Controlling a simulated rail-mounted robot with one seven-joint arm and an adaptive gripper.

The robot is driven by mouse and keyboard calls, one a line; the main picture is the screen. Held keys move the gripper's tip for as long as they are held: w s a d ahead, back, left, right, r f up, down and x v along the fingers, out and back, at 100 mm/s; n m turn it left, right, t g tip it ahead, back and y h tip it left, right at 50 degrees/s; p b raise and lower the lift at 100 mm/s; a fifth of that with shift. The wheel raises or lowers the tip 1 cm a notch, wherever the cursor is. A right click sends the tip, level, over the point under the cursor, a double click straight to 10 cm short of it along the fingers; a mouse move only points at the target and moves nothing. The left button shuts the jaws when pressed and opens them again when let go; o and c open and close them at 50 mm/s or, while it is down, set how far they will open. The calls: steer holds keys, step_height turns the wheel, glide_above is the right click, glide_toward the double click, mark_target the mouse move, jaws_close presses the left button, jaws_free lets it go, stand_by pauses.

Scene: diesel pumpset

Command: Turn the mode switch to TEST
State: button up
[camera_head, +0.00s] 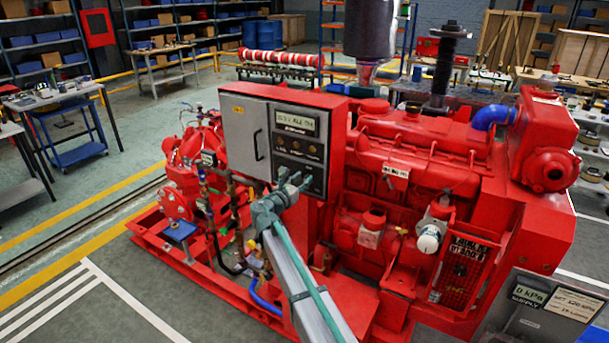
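My gripper (294,179) is in front of the panel's lower part, below that row. Its two fingers look spread apart, with nothing visible between them. My gripper hides part of the lower panel, and I cannot tell whether it touches it.
The cabinet door (249,140) with its handle is left of the panel. The red engine (405,160) stands close on the right. Pipes and hoses (220,215) are below left. A grey supply box (540,310) stands at lower right. Open floor lies at lower left.

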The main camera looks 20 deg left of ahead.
steer(key=shift+w+d, duration=0.15)
steer(key=shift+w, duration=0.85)
jaws_close()
